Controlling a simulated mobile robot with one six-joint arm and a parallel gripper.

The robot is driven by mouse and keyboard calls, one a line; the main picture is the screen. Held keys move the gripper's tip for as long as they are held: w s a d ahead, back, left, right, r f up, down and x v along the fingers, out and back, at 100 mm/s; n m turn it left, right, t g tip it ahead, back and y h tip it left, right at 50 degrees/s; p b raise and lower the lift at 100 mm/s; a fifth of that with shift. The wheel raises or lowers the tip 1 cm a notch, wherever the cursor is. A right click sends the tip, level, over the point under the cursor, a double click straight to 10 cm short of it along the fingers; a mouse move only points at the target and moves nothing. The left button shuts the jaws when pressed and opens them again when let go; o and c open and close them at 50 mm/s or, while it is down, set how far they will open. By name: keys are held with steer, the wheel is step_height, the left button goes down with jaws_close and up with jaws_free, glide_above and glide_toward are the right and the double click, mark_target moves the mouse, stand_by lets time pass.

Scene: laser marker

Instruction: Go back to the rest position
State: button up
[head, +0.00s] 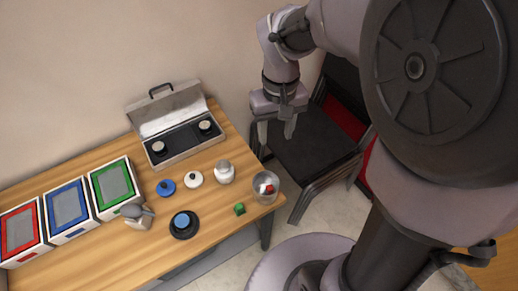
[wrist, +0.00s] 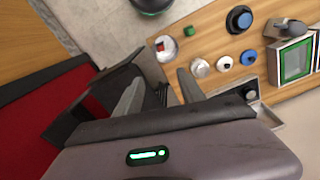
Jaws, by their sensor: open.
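My gripper (head: 277,130) is open and empty in the head view. It hangs past the right end of the wooden table (head: 105,262), above the dark chairs. Its two fingers show spread apart in the wrist view (wrist: 158,97), with nothing between them. My arm is raised at the upper right of the head view, and the gripper touches nothing that I can see.
On the table are an open metal case (head: 177,143), red, blue and green framed boxes (head: 112,188), blue and white knobbed discs (head: 193,179), a white jar (head: 224,173), a green cube (head: 239,209) and a clear cup (head: 264,188) holding something red. Stacked chairs (head: 312,143) stand beyond the table's right end.

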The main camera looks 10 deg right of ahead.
steer(key=s+a+f+m+t+y+b, duration=0.1)
steer(key=s+a+f+m+t+b, duration=0.1)
steer(key=s+b, duration=0.4)
steer(key=s+a+f+m+t+y+b, duration=0.1)
steer(key=s+a+f+m+t+b, duration=0.1)
steer(key=s+b, duration=0.4)
steer(key=f+m+t+b, duration=0.1)
steer(key=b, duration=0.1)
steer(key=shift+s+f+t+b, duration=0.15)
steer(key=shift+s+t+b, duration=0.15)
steer(key=shift+s+t, duration=0.1)
